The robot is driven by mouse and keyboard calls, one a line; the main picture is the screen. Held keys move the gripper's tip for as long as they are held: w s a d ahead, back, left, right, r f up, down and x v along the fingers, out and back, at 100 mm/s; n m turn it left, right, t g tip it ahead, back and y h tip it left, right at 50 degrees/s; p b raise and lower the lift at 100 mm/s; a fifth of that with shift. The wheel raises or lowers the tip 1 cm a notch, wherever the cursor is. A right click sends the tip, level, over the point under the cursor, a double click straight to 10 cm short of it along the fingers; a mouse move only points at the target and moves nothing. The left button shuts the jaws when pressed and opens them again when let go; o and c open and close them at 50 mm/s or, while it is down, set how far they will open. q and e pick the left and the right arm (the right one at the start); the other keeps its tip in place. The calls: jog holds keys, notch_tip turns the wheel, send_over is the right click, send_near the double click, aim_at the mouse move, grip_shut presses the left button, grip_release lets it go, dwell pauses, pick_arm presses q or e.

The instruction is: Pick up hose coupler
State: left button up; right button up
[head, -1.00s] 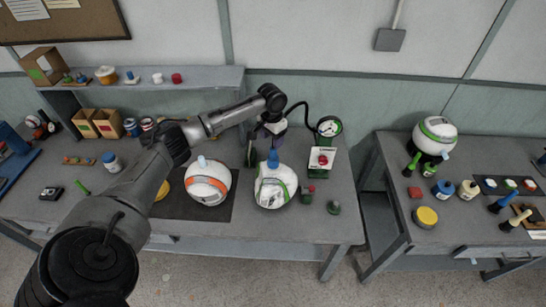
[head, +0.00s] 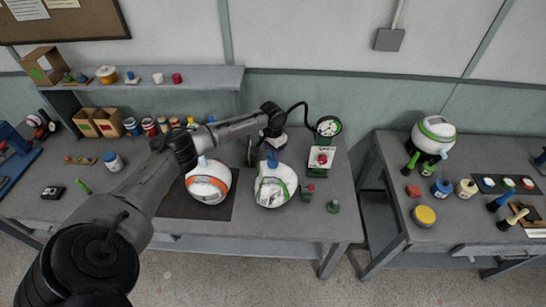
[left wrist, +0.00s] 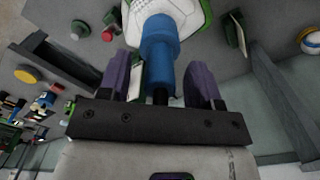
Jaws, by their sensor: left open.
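The hose coupler, a blue stepped cylinder (head: 272,158), stands on top of a white ball with green trim (head: 278,189) on the middle bench. In the left wrist view the coupler (left wrist: 159,45) lies between the two purple fingers, with a gap showing on each side. A dark narrower part shows below it towards the palm. My left gripper (left wrist: 158,68) is open around the coupler, not closed on it. In the head view my wrist hides most of the gripper. My right gripper is not in view.
A white ball with an orange band (head: 208,184) sits close left. A gauge (head: 329,126) with a black hose and a stand with a red button (head: 321,158) are close right. A small green-and-red piece (head: 307,194) stands beside the ball. A second bench is further right.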

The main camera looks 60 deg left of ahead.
pick_arm(q)
grip_shut()
dwell(0.3)
jog(key=shift+r, duration=0.1)
